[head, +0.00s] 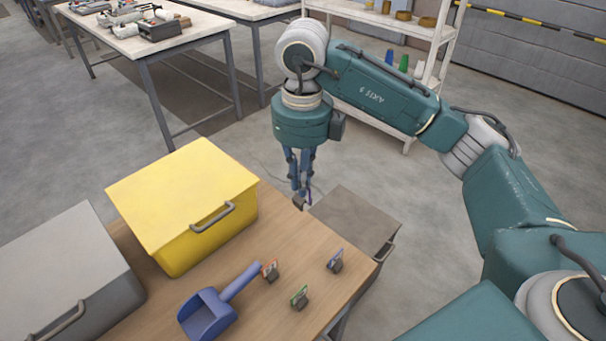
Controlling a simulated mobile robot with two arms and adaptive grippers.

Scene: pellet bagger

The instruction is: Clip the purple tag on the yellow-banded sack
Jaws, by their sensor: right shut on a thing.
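My right gripper (301,197) points down past the far edge of the wooden table. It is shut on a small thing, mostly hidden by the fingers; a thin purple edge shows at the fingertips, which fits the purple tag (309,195). Three other clip tags stand on the table: an orange one (269,270), a green one (299,297) and a blue one (335,261). No yellow-banded sack can be made out in this view. My left gripper is not in view.
On the wooden table (263,310) are a yellow lidded bin (185,195), a grey bin (60,270) and a blue scoop (208,312). A grey-brown box (350,225) stands close to the right of my gripper. A shelf (440,40) and workbenches (190,30) stand behind.

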